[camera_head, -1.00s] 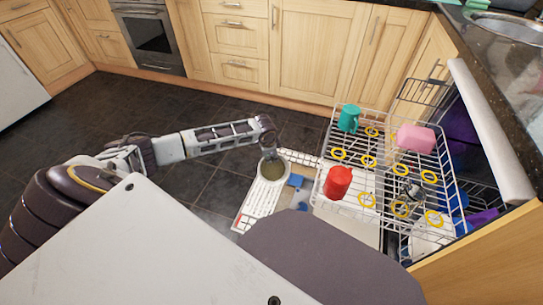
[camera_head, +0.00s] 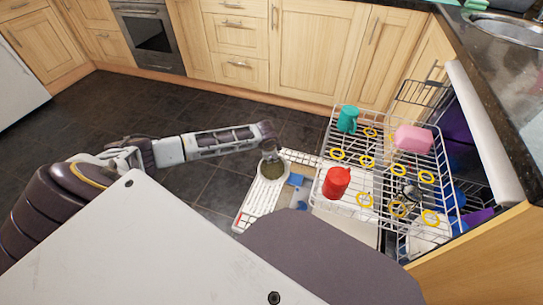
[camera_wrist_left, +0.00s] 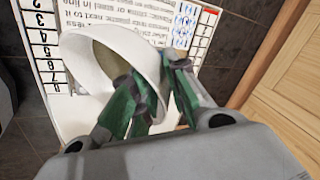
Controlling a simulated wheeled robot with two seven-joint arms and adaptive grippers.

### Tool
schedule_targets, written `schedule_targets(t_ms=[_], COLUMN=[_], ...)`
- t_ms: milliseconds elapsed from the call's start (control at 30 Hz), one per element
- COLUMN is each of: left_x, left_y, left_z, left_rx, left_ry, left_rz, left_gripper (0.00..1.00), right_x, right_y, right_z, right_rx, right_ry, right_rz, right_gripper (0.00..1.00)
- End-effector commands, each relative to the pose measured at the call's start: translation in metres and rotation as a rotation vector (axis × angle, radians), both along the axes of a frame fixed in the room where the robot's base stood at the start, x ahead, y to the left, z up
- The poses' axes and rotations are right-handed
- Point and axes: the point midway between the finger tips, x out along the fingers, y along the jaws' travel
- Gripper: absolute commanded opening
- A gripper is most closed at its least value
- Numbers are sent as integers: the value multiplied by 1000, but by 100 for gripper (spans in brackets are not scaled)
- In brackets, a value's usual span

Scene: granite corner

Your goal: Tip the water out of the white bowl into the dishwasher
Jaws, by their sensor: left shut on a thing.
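The white bowl (camera_head: 262,176) is at the end of my left arm, with murky greenish-brown water or interior showing in it. My left gripper (camera_head: 270,153) is shut on the bowl's rim. In the left wrist view the green fingers of my left gripper (camera_wrist_left: 150,100) pinch the wall of the white bowl (camera_wrist_left: 88,62), which looks tilted there. The dishwasher is open at the right, with its upper rack (camera_head: 400,215) pulled out. The bowl is left of this rack, over a white printed board. My right gripper is not in view.
The rack holds a teal mug (camera_head: 347,119), a red mug (camera_head: 336,182), a pink block-like item (camera_head: 413,139) and several yellow rings. The white printed board (camera_head: 252,212) lies below the bowl. Dark floor (camera_head: 120,110) is clear to the left.

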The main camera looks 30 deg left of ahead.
Motion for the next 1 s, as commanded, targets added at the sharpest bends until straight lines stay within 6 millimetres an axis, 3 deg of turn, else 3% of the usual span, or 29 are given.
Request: schedule_targets(t_ms=[1000], left_x=[-2], left_y=[-2], left_z=[5], left_rx=[63], left_ry=[-68], left_rz=[0], left_gripper=[0], right_x=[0], right_y=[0], right_z=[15], right_rx=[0], right_ry=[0], right_rz=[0], right_gripper=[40])
